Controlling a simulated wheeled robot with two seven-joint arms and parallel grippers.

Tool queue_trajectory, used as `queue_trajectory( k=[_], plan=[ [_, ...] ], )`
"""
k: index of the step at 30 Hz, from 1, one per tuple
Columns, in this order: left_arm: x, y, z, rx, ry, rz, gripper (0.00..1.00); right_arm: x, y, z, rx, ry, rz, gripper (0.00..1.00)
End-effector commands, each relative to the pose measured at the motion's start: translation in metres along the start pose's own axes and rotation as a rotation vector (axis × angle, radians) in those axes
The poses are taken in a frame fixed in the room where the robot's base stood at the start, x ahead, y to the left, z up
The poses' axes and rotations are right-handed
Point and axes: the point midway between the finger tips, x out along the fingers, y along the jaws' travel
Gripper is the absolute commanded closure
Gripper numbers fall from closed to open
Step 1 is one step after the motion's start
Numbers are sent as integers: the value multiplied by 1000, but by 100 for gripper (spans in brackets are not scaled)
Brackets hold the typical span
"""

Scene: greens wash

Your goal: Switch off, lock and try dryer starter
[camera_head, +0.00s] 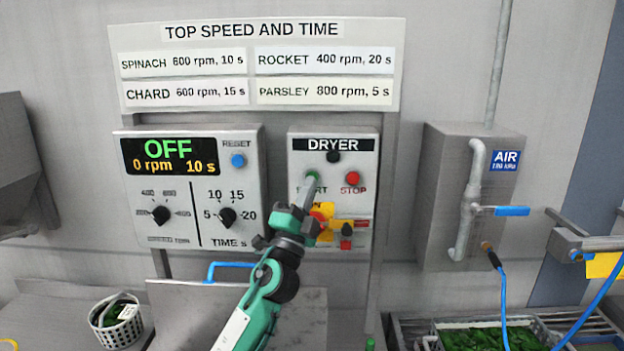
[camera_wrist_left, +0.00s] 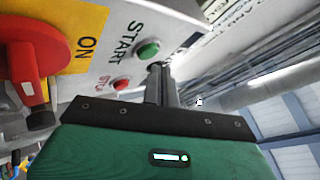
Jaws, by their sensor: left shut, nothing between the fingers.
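The dryer starter (camera_head: 300,155) is a grey wall box labelled DRYER, with a dark round lamp (camera_head: 333,156). Its green START button (camera_head: 312,173) is at the left and its red STOP button (camera_head: 352,178) at the right. Below them is a yellow switch plate (camera_head: 325,209) with a red handle, partly behind my left gripper; the wrist view shows ON on this plate (camera_wrist_left: 82,38). A small red and dark piece (camera_head: 346,236) sits at the handle's lower right; I cannot tell whether it is a padlock. My left gripper (camera_head: 311,182) is shut and empty, its fingertips at the START button (camera_wrist_left: 148,49); contact is unclear.
The control panel (camera_head: 255,190) left of the starter reads OFF, 0 rpm, 10 s. A grey air box (camera_head: 440,200) with a pipe and blue-handled valve (camera_head: 510,211) is at the right. A basket of greens (camera_head: 118,325) stands lower left.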

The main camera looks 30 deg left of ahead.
Motion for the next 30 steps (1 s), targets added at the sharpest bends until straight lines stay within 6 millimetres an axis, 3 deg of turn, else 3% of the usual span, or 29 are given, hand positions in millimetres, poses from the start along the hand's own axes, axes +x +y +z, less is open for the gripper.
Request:
queue_trajectory(
  k=[30],
  plan=[
    [6,4,4,0,0,0,100,4,-4,0,1,0,-4,64]
  ],
)
